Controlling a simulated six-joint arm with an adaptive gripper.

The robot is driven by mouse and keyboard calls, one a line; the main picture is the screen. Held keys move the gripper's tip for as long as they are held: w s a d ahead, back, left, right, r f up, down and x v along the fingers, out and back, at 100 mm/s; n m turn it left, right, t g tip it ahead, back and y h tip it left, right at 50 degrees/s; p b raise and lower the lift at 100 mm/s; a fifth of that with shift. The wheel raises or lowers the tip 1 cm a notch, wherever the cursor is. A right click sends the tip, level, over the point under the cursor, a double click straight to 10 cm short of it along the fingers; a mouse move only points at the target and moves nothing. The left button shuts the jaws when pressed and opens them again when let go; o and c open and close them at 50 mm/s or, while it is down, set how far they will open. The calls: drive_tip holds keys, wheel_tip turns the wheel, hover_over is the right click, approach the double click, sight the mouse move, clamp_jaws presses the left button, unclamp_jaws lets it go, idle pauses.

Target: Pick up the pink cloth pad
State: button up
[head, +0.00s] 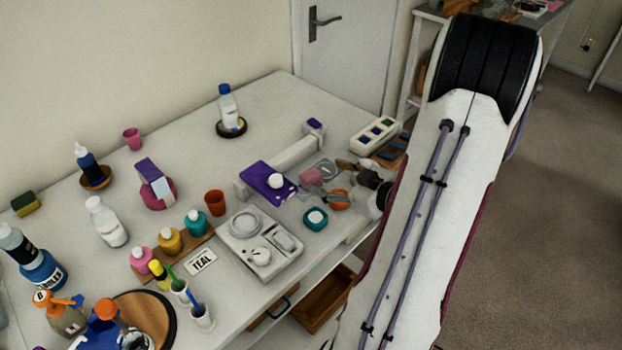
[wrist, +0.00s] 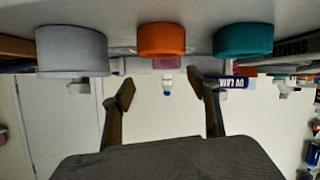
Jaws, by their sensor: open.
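The pink cloth pad (head: 312,177) appears in the head view as a small pink patch on the table, just left of my gripper and beside a grey, clear-looking piece. In the wrist view, which is upside down, a pink strip (wrist: 166,63) shows behind an orange round container (wrist: 162,40); it is probably the pad, mostly hidden. My gripper (head: 341,179) reaches in from the right, low over the table, with its fingers pointing left. It is open and empty; both fingers (wrist: 163,90) stand apart in the wrist view.
The orange container (head: 340,199) and a teal one (head: 315,218) sit close to my gripper. A grey round container (wrist: 72,50) shows in the wrist view. A purple box (head: 267,181), a white scale (head: 260,246) and a white tray (head: 375,135) stand around.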

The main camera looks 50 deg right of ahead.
sight(314, 176)
drive_tip(key=shift+s+a+f+m+t+y, duration=0.2)
drive_tip(key=shift+s+f+m+t, duration=0.1)
drive_tip(key=shift+s, duration=0.2)
drive_tip(key=shift+s+a+f+m+t+y, duration=0.1)
drive_tip(key=shift+s+f+m+t+y, duration=0.15)
drive_tip(key=shift+s, duration=0.25)
drive_tip(key=shift+s+a+m+t, duration=0.2)
drive_tip(key=shift+s+m+t, duration=0.05)
drive_tip(key=shift+s+t, duration=0.35)
drive_tip(key=shift+w, duration=0.1)
drive_tip(key=shift+w+f, duration=0.25)
drive_tip(key=shift+w, duration=0.95)
drive_tip(key=shift+w+d+f, duration=0.1)
drive_tip(key=shift+w+f, duration=0.1)
drive_tip(key=shift+w, duration=1.1)
drive_tip(key=shift+w+d+f, duration=0.1)
drive_tip(key=shift+w+f, duration=0.1)
drive_tip(key=shift+w, duration=1.1)
drive_tip(key=c, duration=1.1)
